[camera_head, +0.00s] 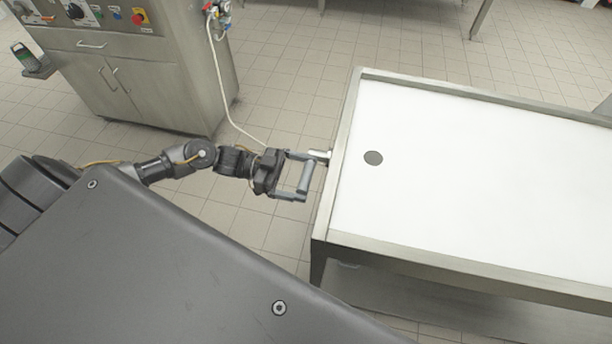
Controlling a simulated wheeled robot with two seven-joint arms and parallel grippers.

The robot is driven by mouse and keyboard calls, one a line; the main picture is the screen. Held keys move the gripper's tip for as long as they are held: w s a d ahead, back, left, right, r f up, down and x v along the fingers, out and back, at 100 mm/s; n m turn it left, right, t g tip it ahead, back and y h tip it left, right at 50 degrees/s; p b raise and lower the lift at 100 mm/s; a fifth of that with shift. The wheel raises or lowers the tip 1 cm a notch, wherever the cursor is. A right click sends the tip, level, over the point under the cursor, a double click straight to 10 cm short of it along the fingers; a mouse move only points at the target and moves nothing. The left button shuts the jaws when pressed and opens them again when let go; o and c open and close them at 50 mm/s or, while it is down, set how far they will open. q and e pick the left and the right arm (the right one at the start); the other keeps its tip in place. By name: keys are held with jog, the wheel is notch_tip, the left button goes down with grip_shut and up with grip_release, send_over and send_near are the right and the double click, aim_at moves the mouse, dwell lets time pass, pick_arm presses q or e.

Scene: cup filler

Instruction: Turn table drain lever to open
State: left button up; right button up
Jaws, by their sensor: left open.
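The steel-framed table (337,170) stands at the right, with a white top and a dark round drain (373,158) near its left end. A short metal pipe (320,155) sticks out from that end. The grey drain lever (306,176) appears to run from this pipe toward the front of the picture. My left gripper (299,177) is open at the table's left end, its two fingers at either end of the lever. I cannot tell whether they touch it. My right gripper is out of view.
A steel cabinet (150,85) with a control panel stands at the back left. A pale hose (222,85) hangs from its side down to the tiled floor. The floor between cabinet and table is otherwise clear.

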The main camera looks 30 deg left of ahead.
pick_arm(q)
jog(key=shift+w+d, duration=0.2)
jog(key=shift+d, duration=0.55)
